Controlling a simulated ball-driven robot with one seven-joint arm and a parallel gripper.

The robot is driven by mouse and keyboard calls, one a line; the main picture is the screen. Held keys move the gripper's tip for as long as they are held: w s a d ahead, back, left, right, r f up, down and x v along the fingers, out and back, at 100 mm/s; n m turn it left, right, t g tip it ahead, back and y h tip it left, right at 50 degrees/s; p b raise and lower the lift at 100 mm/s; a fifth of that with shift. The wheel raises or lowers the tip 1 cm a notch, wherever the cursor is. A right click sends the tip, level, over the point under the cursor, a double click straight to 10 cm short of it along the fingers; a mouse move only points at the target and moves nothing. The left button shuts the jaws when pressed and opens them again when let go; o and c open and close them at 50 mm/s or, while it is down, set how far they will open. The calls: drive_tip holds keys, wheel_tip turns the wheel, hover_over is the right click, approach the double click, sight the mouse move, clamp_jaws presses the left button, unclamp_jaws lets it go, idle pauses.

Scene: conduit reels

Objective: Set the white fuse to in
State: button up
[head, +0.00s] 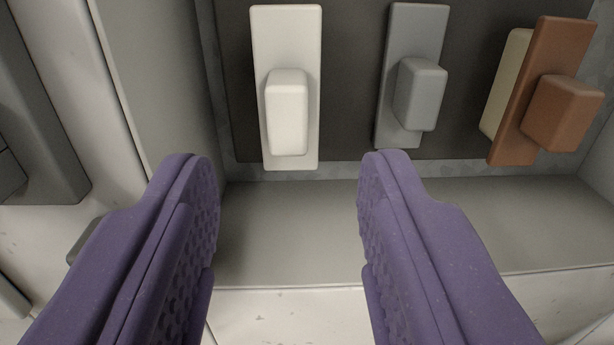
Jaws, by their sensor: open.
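The white fuse (286,112) is a tall white plate with a rounded block grip on its front. It stands upright at the left of a dark panel (350,60) inside a recess. I cannot tell from this view how far it sits in. My gripper (285,160) is open and empty, its two purple textured fingers spread wide. The fingertips lie below and to either side of the white fuse in the picture, with the grip between them. Neither finger appears to touch it.
A grey fuse (419,93) stands to the right. Farther right, a brown fuse (562,112) stands out in front of a cream part (508,75). The recess has a left side wall (165,75) and a bare lower ledge (290,240). A dark grey box (35,120) is at far left.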

sight(287, 119)
drive_tip(key=w+b, duration=0.1)
drive_tip(key=w, duration=0.3)
drive_tip(key=shift+w+f, duration=0.1)
drive_tip(key=shift+w, duration=0.2)
drive_tip(key=shift+w+b, duration=0.3)
drive_tip(key=shift+w, duration=0.35)
drive_tip(key=shift+c, duration=0.3)
clamp_jaws()
